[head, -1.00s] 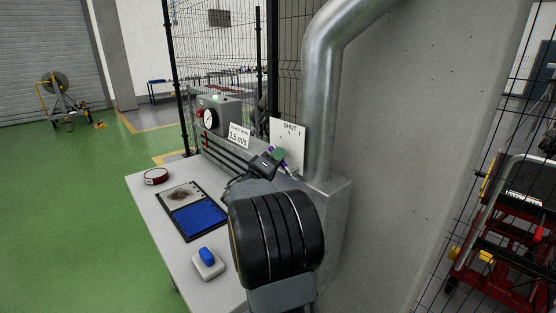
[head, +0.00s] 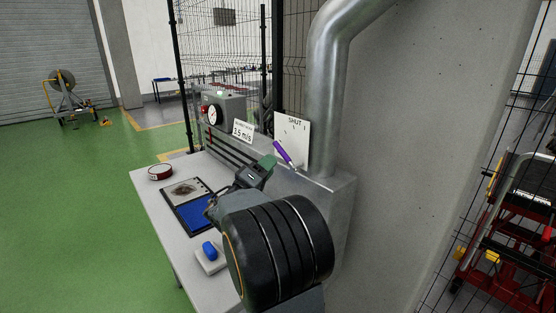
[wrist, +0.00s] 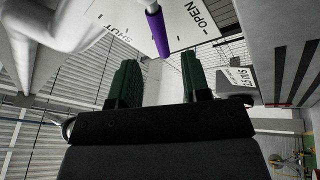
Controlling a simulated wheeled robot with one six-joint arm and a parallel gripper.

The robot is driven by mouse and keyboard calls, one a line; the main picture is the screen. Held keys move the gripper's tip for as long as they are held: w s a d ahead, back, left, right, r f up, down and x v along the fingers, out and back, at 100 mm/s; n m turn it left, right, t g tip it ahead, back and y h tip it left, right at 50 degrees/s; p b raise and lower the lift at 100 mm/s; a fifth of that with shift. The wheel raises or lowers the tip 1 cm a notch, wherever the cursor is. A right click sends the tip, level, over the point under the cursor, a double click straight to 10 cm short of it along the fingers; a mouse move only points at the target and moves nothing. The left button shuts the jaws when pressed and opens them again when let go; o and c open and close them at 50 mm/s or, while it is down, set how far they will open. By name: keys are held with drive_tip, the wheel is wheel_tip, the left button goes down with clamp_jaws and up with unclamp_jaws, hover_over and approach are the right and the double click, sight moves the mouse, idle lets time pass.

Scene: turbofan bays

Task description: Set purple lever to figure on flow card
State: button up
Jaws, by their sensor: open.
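The purple lever (head: 283,151) stands in front of a white plate (head: 297,128) marked SHUT, at the foot of the metal duct. It slants up and to the left in the head view. In the wrist view the lever (wrist: 157,32) shows beyond my fingertips, near the word OPEN on the plate (wrist: 192,22). My gripper (wrist: 157,75) is open with green fingers, nothing between them, and apart from the lever. In the head view my gripper (head: 268,165) is just left of and below the lever. The flow card (head: 242,130) reads 3.5 m/s.
The duct (head: 324,110) and a concrete wall bound the right.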

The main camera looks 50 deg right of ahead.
drive_tip(key=v, duration=0.6)
drive_tip(key=shift+a+b, duration=0.35)
drive_tip(key=shift+b, duration=0.05)
drive_tip(key=shift+f, duration=0.1)
